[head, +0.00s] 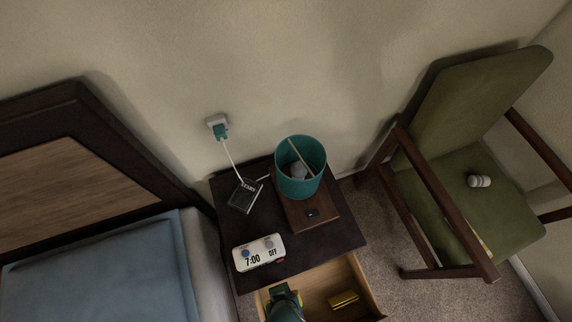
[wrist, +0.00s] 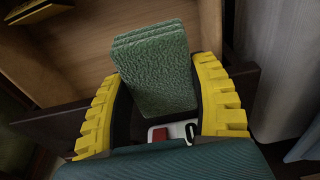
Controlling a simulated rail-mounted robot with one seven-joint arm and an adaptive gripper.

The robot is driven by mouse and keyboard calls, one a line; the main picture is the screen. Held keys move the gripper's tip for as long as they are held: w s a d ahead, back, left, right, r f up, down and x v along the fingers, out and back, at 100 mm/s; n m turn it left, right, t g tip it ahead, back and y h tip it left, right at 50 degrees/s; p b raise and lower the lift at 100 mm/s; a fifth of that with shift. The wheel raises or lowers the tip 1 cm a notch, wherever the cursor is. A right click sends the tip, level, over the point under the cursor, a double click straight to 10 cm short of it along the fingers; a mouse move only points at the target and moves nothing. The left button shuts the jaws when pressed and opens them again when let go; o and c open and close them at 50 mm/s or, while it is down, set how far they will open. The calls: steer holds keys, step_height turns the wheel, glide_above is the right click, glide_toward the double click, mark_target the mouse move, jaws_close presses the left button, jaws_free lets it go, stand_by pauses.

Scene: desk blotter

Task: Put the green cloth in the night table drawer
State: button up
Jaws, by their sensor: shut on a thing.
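The green cloth (wrist: 155,65) is a folded, textured block between the two yellow fingers of my gripper (wrist: 160,95) in the wrist view. The gripper is shut on it. The night table drawer (head: 318,282) is pulled open at the bottom of the head view, and its light wooden inside (wrist: 75,60) shows behind the cloth in the wrist view. My gripper (head: 284,300) is over the left part of the drawer in the head view. The fingertips and cloth cannot be made out clearly there. The height of the cloth above the drawer floor is unclear.
A yellow object (head: 343,300) lies in the drawer, right of my gripper. On the night table (head: 338,235) stand a white clock (head: 259,253), a dark device (head: 245,195) and a teal lamp (head: 301,167). A bed (head: 100,265) is left; a green chair (head: 455,190) is right.

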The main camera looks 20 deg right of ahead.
step_height(320, 180, down, 10)
steer(key=b, duration=0.3)
steer(key=shift+f+b, duration=0.25)
steer(key=shift+b, duration=0.15)
steer(key=d, duration=0.1)
steer(key=w+d, duration=0.1)
steer(key=d, duration=0.1)
steer(key=shift+w+d+r, duration=0.2)
steer(key=shift+w+d, duration=0.1)
steer(key=shift+d, duration=0.05)
steer(key=d, duration=0.1)
steer(key=w+d+b, duration=0.1)
steer(key=d, duration=0.2)
steer(key=shift+w+b, duration=0.25)
steer(key=shift+b, duration=0.05)
steer(key=shift+f+b, duration=0.45)
steer(key=shift+f, duration=0.2)
steer(key=shift+s+a+r, duration=0.1)
steer(key=shift+a, duration=0.05)
steer(key=shift+f, duration=0.6)
